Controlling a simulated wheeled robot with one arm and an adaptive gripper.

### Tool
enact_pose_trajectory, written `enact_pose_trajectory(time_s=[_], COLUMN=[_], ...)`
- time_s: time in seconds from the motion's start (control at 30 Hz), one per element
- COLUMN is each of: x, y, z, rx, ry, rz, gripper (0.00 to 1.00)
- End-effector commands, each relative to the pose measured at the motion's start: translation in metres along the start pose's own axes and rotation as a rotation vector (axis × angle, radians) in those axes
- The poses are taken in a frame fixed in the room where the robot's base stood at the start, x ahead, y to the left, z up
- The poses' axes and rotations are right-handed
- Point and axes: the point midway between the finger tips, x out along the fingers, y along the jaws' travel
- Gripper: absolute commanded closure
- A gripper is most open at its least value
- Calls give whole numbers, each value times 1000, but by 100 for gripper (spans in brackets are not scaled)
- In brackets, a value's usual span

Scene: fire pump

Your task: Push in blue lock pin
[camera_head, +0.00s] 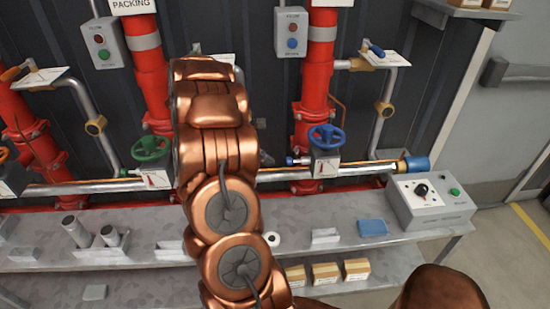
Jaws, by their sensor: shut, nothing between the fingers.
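The blue lock pin (291,160) sticks out of the left side of the white valve box (324,164) under the blue handwheel (327,136). My copper arm rises through the middle of the view and hides most of my gripper. A small dark tip (266,158), which looks like my gripper's shut end, shows just right of the arm, left of the pin and at about its height. A small gap seems to lie between tip and pin. How far in the pin sits cannot be told.
A green handwheel (151,148) is left of my arm. A red pipe (313,95) stands behind the blue wheel. A silver pipe (363,171) runs right to a blue cap (416,165). A grey bench (345,225) holds a control box (430,200) and a blue block (372,227).

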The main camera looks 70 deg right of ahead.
Motion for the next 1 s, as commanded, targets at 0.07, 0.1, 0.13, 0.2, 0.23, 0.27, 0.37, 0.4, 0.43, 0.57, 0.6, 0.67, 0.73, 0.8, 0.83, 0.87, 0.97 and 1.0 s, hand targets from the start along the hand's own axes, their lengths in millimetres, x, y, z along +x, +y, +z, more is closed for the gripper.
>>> enact_pose_trajectory(time_s=[0.07, 0.1, 0.13, 0.2, 0.23, 0.27, 0.37, 0.4, 0.43, 0.57, 0.6, 0.67, 0.73, 0.8, 0.83, 0.87, 0.97, 1.0], x=[-16, -25, -32, -46, -52, -57, -74, -80, -84, -96, -98, -100, -101, -102, -102, -102, -103, -105], y=[2, 2, 1, 2, 1, 1, 1, 1, 1, 0, 0, 0, 0, 0, 0, 0, -1, -2], z=[-3, -2, -2, -3, -4, -4, -3, -3, -3, -2, -2, -2, -2, -1, -1, -1, -2, -2], rx=[1, 4, 4, 2, 2, 0, 1, 1, 1, 0, 0, -1, -1, -1, -1, -1, 0, 1], ry=[2, 3, 4, 4, 5, 5, 4, 6, 6, 3, 3, 3, 3, 3, 3, 3, 5, 9], rz=[8, 8, 7, 9, 9, 9, 6, 7, 7, 3, 2, 1, 0, 0, 0, 0, 2, 4], gripper=[100, 100, 100, 100, 100, 100, 100, 100, 100, 100, 100, 100, 100, 100, 100, 100, 100, 100])
